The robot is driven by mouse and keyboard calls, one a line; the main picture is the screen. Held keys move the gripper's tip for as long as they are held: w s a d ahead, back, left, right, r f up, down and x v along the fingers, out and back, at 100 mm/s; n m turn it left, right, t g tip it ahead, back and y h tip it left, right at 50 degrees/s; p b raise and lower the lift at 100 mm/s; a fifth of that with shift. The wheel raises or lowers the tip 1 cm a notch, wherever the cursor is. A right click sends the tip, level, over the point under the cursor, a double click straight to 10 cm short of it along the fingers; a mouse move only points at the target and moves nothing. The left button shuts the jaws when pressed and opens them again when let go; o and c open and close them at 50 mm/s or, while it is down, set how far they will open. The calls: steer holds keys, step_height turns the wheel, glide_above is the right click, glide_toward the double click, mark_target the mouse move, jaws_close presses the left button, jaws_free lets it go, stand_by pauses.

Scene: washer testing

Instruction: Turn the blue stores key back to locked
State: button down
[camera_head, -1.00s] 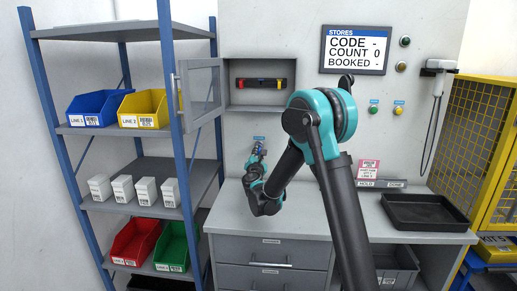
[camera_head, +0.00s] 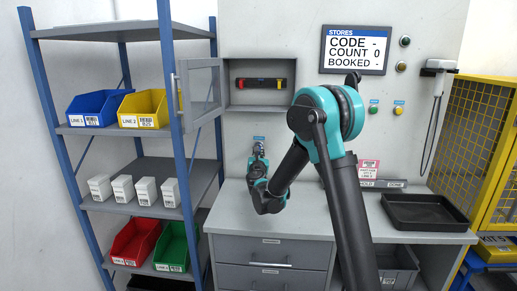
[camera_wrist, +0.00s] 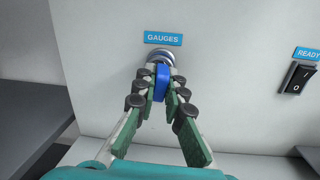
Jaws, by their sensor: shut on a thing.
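A blue key (camera_wrist: 161,82) sits in a round metal lock (camera_wrist: 160,56) on the grey wall panel, below a blue label (camera_wrist: 163,38) reading GAUGES. The key's blue bow stands roughly upright in the wrist view. My gripper (camera_wrist: 161,84) is shut on the key, one finger on each side of it. The fingers hide part of the bow. In the head view my gripper (camera_head: 258,153) is against the panel, just below the small blue label (camera_head: 259,138); the key itself is too small to make out there.
An open cabinet (camera_head: 262,84) with a red-and-yellow-ended bar is above. A shelf rack (camera_head: 160,150) with bins stands close on the left. A READY rocker switch (camera_wrist: 298,77) is to the right of the lock. The worktop (camera_head: 290,220) below is mostly clear; a black tray (camera_head: 425,225) lies at right.

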steer(key=shift+n, duration=0.9)
steer(key=c, duration=1.5)
jaws_free()
steer(key=shift+c, duration=0.2)
